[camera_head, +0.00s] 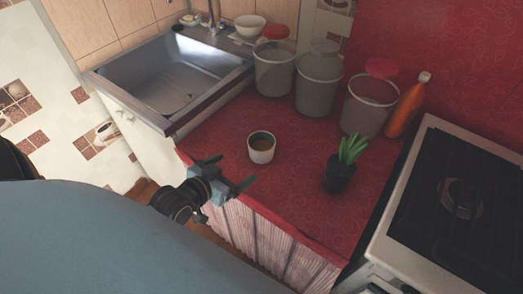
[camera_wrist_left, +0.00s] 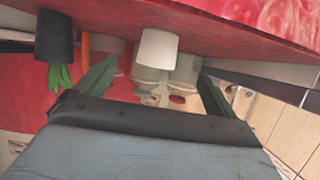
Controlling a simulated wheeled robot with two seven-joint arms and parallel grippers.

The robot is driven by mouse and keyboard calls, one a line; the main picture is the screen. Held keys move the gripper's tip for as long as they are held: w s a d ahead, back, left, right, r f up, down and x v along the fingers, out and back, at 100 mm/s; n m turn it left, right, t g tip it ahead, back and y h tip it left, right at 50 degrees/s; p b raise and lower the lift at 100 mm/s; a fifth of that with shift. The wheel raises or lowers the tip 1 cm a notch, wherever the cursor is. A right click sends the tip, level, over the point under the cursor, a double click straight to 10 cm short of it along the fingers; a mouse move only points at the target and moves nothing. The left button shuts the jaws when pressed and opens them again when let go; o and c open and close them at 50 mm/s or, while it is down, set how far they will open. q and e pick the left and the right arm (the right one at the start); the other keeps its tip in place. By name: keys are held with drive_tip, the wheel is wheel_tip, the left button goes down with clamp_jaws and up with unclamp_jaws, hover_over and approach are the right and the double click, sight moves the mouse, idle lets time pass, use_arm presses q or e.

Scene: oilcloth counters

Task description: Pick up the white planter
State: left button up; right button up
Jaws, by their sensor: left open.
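The white planter (camera_head: 261,149), a small pot with brown soil inside, stands upright on the red oilcloth counter (camera_head: 225,125), left of the dark potted plant. My left gripper (camera_head: 228,172) is at the front edge of the counter, just in front and to the left of the planter. Its two fingers are spread apart with nothing between them. In the left wrist view, which is upside down, the planter (camera_wrist_left: 157,50) shows beyond and between the open fingers (camera_wrist_left: 155,88), apart from them. My right gripper is not in view.
A dark pot with a green plant (camera_head: 342,174) stands right of the planter. Several lidded buckets (camera_head: 318,82) and an orange bottle (camera_head: 408,105) stand behind. A sink (camera_head: 175,75) is at back left, a stove (camera_head: 455,205) at right. Counter around the planter is clear.

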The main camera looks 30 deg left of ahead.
sight(254, 156)
use_arm(q)
drive_tip(key=b+x, duration=0.1)
drive_tip(key=x, duration=0.6)
drive_tip(key=shift+b+x, duration=0.85)
drive_tip(key=shift+x, duration=2.1)
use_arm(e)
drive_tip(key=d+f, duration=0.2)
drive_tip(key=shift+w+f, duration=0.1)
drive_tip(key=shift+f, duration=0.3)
use_arm(q)
drive_tip(key=shift+s, duration=0.1)
drive_tip(key=shift+c, duration=0.3)
drive_tip(key=c, duration=0.9)
drive_tip(key=shift+c, duration=0.5)
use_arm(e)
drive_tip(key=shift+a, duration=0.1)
